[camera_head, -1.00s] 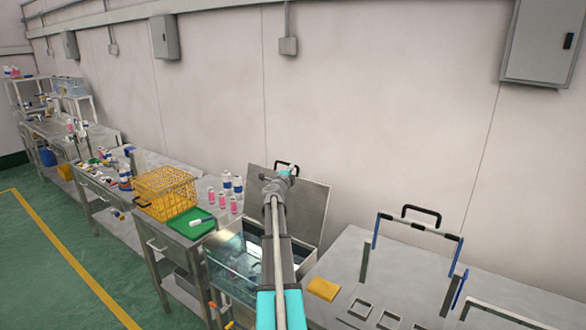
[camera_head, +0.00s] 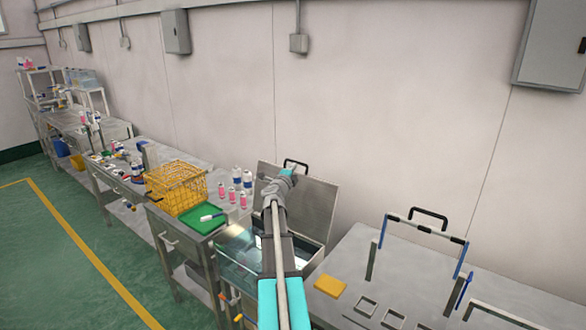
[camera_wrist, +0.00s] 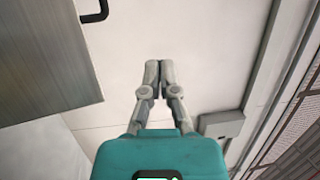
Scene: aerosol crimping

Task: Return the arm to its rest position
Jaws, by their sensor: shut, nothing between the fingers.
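My gripper (camera_wrist: 159,66) shows in the wrist view with its two grey fingers together and nothing between them. A pale wall fills the space beyond the fingertips. In the head view my arm reaches up and away from the bottom centre, over the glass-sided water bath. The arm's far end is in front of the bath's raised metal lid (camera_head: 314,207). The gripper's fingers cannot be made out in the head view. The lid and its black handle also show at the upper left of the wrist view (camera_wrist: 45,60).
The water bath (camera_head: 238,262) is beneath my arm. Left of it, a bench holds a yellow wire basket (camera_head: 176,188), a green tray (camera_head: 190,217) and several bottles (camera_head: 236,188). On the right, a metal table bears a yellow sponge (camera_head: 330,286) and a blue-legged frame (camera_head: 424,227). A grey wall box (camera_head: 552,45) hangs above.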

